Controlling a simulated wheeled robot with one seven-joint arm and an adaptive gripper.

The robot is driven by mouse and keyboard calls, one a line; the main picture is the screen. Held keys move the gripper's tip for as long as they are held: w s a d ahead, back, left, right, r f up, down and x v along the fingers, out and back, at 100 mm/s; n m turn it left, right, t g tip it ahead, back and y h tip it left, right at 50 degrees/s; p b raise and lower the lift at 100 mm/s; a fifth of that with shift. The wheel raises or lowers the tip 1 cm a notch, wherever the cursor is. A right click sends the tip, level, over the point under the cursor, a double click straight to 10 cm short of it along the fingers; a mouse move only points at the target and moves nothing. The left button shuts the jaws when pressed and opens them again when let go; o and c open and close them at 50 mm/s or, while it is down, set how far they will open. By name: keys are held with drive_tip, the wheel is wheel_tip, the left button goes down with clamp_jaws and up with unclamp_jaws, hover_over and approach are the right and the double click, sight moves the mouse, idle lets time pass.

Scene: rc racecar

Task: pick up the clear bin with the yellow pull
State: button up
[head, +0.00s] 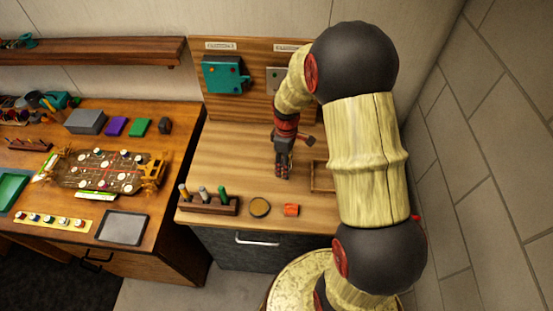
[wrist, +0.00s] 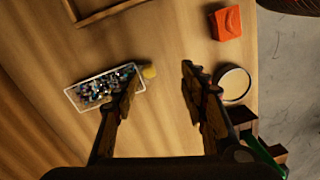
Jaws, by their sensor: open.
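The clear bin (wrist: 92,92) lies on the wooden worktop in the wrist view, left of centre. It has a pale rim and is filled with small dark, blue and white parts. Its yellow pull (wrist: 150,71) sticks out at its right end. My gripper (wrist: 161,72) is open and empty above the worktop. The left finger overlaps the bin's right end in the picture; the pull shows between the fingers, nearer the left one. In the head view my gripper (head: 282,172) points down over the worktop, and I cannot make out the bin there.
An orange-red block (wrist: 228,23) and a round tin (wrist: 234,85) lie right of the fingers. A wooden tray (head: 322,188) stands right of my gripper. A tool rack (head: 208,205) stands at the front edge. A bench with a racecar chassis (head: 105,172) is left.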

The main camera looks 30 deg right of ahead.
drive_tip(key=shift+w+d+r+n+t, duration=0.1)
drive_tip(key=shift+w+r+n+t, duration=0.1)
drive_tip(key=shift+w+n, duration=0.25)
drive_tip(key=shift+w+r+n+t, duration=0.15)
drive_tip(key=shift+w+n, duration=0.1)
drive_tip(key=shift+w, duration=0.25)
drive_tip(key=shift+w+d+n, duration=0.1)
drive_tip(key=shift+w+n, duration=0.1)
drive_tip(key=shift+n, duration=0.7)
drive_tip(key=shift+f, duration=0.1)
drive_tip(key=f, duration=0.7)
drive_tip(key=shift+s+d+f+b, duration=0.2)
drive_tip(key=shift+d+f+b, duration=0.05)
drive_tip(key=shift+f+b, duration=0.1)
drive_tip(key=shift+r, duration=0.1)
drive_tip(key=shift+c, duration=1.1)
clamp_jaws()
